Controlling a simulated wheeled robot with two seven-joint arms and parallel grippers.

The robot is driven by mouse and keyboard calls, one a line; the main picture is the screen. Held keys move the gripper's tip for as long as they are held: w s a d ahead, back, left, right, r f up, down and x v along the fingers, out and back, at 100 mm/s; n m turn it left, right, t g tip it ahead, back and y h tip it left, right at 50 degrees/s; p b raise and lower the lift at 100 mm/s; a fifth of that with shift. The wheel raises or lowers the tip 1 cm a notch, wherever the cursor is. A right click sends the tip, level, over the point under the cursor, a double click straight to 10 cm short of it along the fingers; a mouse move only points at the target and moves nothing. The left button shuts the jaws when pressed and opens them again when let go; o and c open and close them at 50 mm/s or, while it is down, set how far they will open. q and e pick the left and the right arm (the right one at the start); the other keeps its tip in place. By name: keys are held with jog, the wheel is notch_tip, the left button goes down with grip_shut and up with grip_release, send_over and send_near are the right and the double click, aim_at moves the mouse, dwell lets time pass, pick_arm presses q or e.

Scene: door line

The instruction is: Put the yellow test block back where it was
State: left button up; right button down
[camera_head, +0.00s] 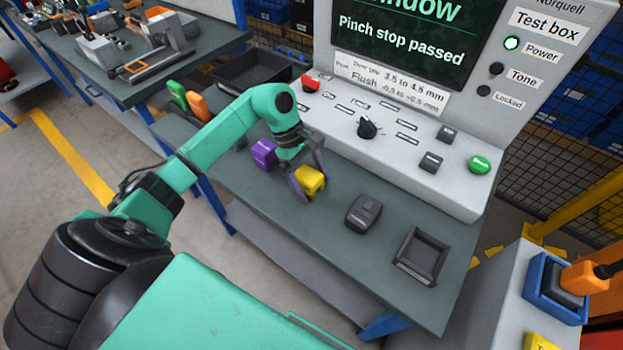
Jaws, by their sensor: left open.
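The yellow test block (310,181) is at the bench top (340,250), in front of the test box. My left gripper (306,178) is open, pointing down, with one finger to the left of the yellow block and the other behind its right side. I cannot tell whether the fingers touch it. A purple block (263,154) stands just left of the gripper. My right gripper is not in view.
The test box (440,170) borders the bench behind; its screen reads "Pinch stop passed". A dark grey device (364,213) and a small empty dark tray (441,242) lie to the right. A black bin (250,82) is at the back left. The front bench edge is clear.

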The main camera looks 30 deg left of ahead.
pick_arm(q)
jog(key=shift+b+v, duration=0.65)
jog(key=shift+v, duration=0.4)
jog(key=b+v, duration=0.2)
jog(key=v, duration=0.8)
jog(key=shift+r, duration=0.1)
